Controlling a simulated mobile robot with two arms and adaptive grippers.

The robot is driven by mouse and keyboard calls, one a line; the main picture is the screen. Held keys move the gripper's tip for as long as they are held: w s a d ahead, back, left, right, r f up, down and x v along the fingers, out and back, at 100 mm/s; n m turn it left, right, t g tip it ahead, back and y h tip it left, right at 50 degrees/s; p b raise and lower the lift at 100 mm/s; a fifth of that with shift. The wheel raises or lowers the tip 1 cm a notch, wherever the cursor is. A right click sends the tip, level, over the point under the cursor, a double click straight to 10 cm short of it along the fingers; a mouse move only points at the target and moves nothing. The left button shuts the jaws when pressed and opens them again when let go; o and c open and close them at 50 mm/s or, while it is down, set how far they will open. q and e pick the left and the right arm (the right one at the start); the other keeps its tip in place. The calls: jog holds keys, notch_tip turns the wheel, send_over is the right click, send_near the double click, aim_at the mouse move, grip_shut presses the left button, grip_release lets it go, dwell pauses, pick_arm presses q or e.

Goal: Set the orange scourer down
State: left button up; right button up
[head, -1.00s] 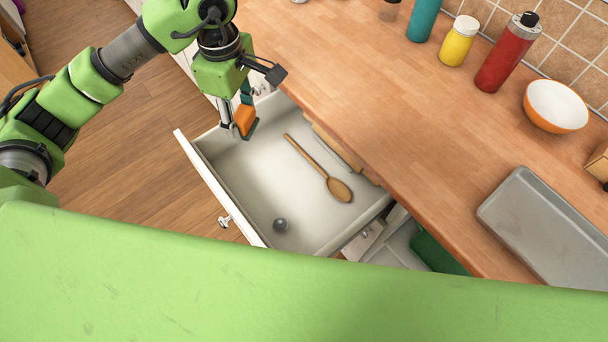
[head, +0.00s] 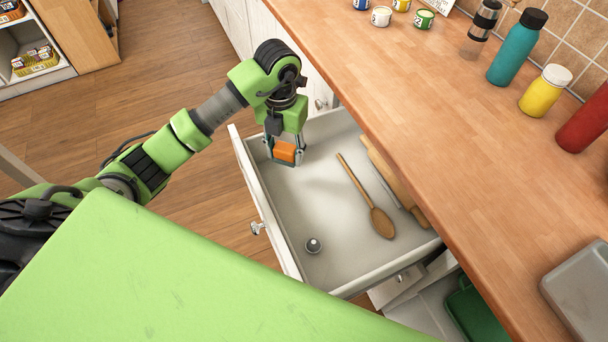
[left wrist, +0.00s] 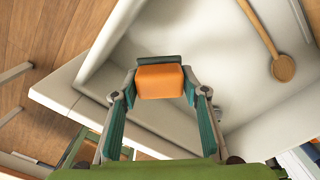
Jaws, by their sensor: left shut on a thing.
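The orange scourer (head: 285,152) is a small block with a dark layer on one face. My left gripper (head: 284,158) is shut on it, over the far left part of the open white drawer (head: 325,215). In the left wrist view the scourer (left wrist: 160,82) sits between the two teal fingers of the gripper (left wrist: 160,92), with the pale drawer floor beyond. I cannot tell whether the scourer touches the drawer floor. My right gripper is not in view.
A wooden spoon (head: 368,198), a small grey round object (head: 313,245) and a rolling-pin-like wooden item (head: 390,178) lie in the drawer. The drawer floor's middle is clear. The wooden counter (head: 430,110) overhangs its right side, with bottles and small tins along the back.

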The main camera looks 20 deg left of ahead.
aim_at(286, 162)
pick_arm(q)
notch_tip(286, 162, down, 4)
jog(key=shift+f, duration=0.1)
notch_tip(286, 162, down, 4)
jog(key=shift+s+r+p, duration=0.1)
jog(key=shift+r+p, duration=0.15)
jog(key=shift+p, duration=0.05)
jog(key=shift+f, duration=0.2)
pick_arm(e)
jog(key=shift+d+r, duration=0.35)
pick_arm(q)
jog(key=shift+f, duration=0.1)
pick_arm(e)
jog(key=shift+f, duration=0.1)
pick_arm(q)
jog(key=o, duration=1.2)
jog(key=shift+c, duration=0.2)
